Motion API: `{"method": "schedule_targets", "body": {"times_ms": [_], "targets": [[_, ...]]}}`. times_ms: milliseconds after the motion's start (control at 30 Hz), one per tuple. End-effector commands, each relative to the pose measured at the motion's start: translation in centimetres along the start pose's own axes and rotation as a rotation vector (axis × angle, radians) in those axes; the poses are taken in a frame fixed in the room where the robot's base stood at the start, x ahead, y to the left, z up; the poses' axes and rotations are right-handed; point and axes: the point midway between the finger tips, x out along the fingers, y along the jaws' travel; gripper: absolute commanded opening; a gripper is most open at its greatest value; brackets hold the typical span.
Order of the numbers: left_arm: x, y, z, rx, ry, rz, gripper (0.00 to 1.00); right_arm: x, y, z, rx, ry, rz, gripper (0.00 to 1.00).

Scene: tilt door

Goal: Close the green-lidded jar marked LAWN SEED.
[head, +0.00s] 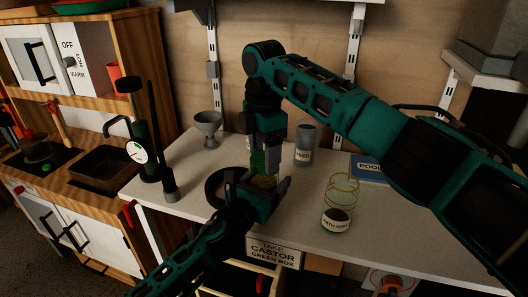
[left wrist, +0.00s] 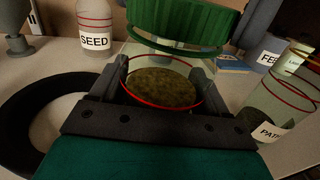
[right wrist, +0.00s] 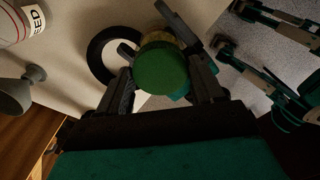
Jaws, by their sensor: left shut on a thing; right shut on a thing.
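My left gripper (head: 262,192) is shut on a clear glass jar (left wrist: 162,82) with brownish-green contents and red lines, standing over the white worktop. Its label does not show. My right gripper (head: 268,148) is shut on a round green lid (left wrist: 190,22), directly above my left gripper. In the left wrist view the lid is over the jar, slightly tilted and offset toward the right. Whether it touches the rim I cannot tell. In the right wrist view the lid (right wrist: 162,68) sits between the right fingers and hides most of the jar.
A black ring (head: 217,186) lies just left of the grippers. An open glass jar (head: 338,210) with a "PATH" label stands to the right. A blue book (head: 368,170) lies beyond it.

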Motion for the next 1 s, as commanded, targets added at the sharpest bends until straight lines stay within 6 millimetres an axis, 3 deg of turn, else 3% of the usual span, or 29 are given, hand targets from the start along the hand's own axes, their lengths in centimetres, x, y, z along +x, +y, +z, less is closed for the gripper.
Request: {"method": "schedule_targets", "body": {"times_ms": [167,800,1000], "targets": [[0.0,0.03,-0.02,-0.001,0.001,0.001,0.0,0.05,-0.02,-0.06,0.102,0.002,-0.001,0.3],[0.0,0.03,-0.03,-0.001,0.001,0.001,0.0,0.15,-0.01,-0.13,1.372,0.002,-0.004,0.3],[0.0,0.04,-0.03,-0.001,0.001,0.001,0.0,0.09,0.0,-0.02,1.637,0.0,-0.001,0.3]]}}
